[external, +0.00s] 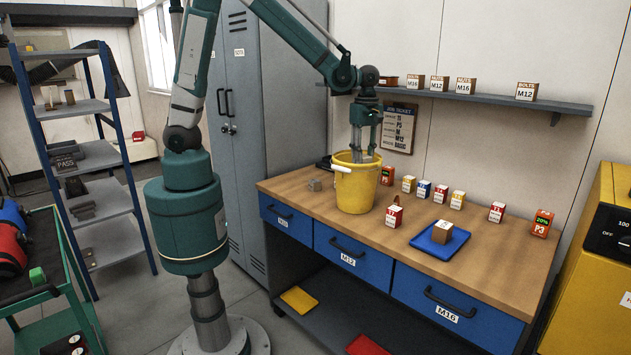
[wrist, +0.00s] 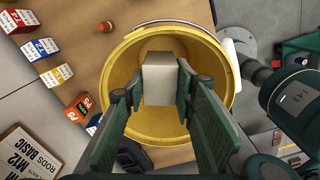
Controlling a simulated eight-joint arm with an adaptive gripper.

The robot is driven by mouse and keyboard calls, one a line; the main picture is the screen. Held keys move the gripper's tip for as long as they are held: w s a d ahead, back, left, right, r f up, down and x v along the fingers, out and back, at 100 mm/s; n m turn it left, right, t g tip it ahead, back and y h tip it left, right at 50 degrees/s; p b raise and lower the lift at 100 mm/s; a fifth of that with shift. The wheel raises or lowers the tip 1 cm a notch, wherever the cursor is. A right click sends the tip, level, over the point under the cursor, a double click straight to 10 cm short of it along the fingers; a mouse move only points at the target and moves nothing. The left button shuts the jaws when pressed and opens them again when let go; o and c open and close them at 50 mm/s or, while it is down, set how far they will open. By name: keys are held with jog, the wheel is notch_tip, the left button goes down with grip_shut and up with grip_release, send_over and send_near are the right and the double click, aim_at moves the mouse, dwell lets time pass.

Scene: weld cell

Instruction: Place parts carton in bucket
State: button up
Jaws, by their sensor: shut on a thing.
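The yellow bucket (external: 356,192) stands upright on the wooden bench. My gripper (external: 365,148) points down over it, with its fingertips at the bucket's mouth. In the wrist view, my gripper (wrist: 160,92) is shut on a plain grey-beige carton (wrist: 162,75), with one finger on each side. The carton is within the round opening of the bucket (wrist: 122,58). How far it is above the bucket floor cannot be told. In the external view the fingers and the bucket wall mostly hide the carton.
A blue tray (external: 428,246) with a brown carton (external: 442,230) on it lies right of the bucket. Several small labelled boxes stand on the bench (external: 490,265). A wall shelf (external: 500,99) holds small cartons. A clipboard (external: 400,126) is behind the bucket.

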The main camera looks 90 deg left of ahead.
notch_tip(320, 180, down, 10)
dwell(0.5)
jog(key=shift+f, duration=1.9)
jog(key=shift+f, duration=0.15)
jog(key=o, duration=0.9)
jog(key=shift+r, duration=0.2)
jog(key=shift+r, duration=5.95)
